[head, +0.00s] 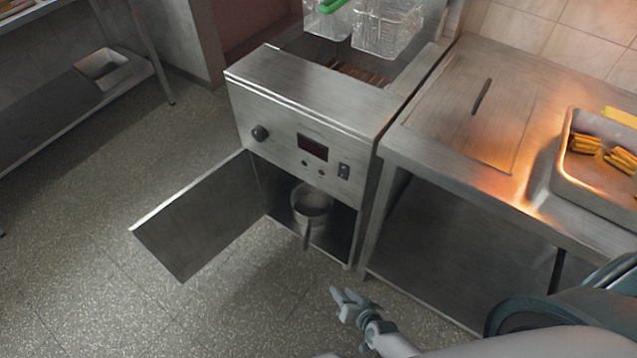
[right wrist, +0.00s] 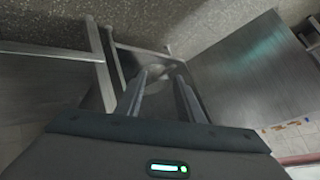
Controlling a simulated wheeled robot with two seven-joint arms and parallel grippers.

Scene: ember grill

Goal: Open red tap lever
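No red tap lever can be made out in either view. The fryer (head: 300,110) is a steel cabinet with its front door (head: 200,215) swung open to the left. Inside the open lower compartment is a round metal pot (head: 312,200) with a dark handle pointing out the front. My right gripper (head: 343,302) is in front of and below the compartment, apart from the fryer and empty. In the right wrist view its two fingers (right wrist: 162,74) stand apart, pointing toward the open compartment. My left gripper is not in view.
A steel counter (head: 440,110) stands right of the fryer, with a tray (head: 562,180) of yellow food on it. Fryer baskets (head: 388,28) sit above the vat. A knob (head: 260,132) and dark display (head: 313,147) are on the front. The floor (head: 90,240) at left is clear.

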